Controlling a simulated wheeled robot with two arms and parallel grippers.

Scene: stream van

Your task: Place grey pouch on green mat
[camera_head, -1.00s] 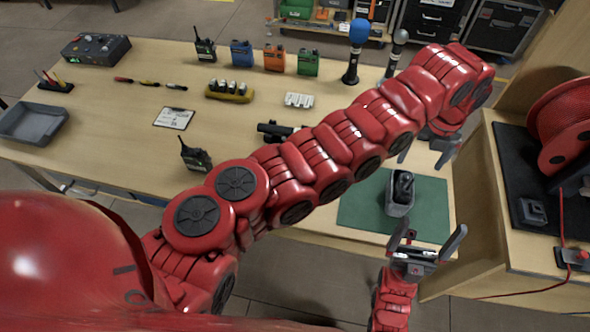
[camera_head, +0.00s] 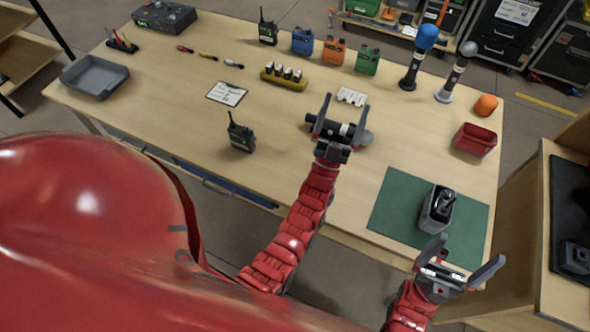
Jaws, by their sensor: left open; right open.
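The grey pouch (camera_head: 430,222) stands on the green mat (camera_head: 395,205) at the right of the table, with a dark object sticking out of its top. My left gripper (camera_head: 344,110) is open near the middle of the table. It overlaps a black cylindrical device (camera_head: 318,121) lying there; I cannot tell whether they touch. My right gripper (camera_head: 468,256) is open and empty at the mat's front edge, nearer to me than the pouch and apart from it in the picture.
Two microphones (camera_head: 418,57) stand at the back. A grey tray (camera_head: 95,77) is at left. The table's front left is mostly clear.

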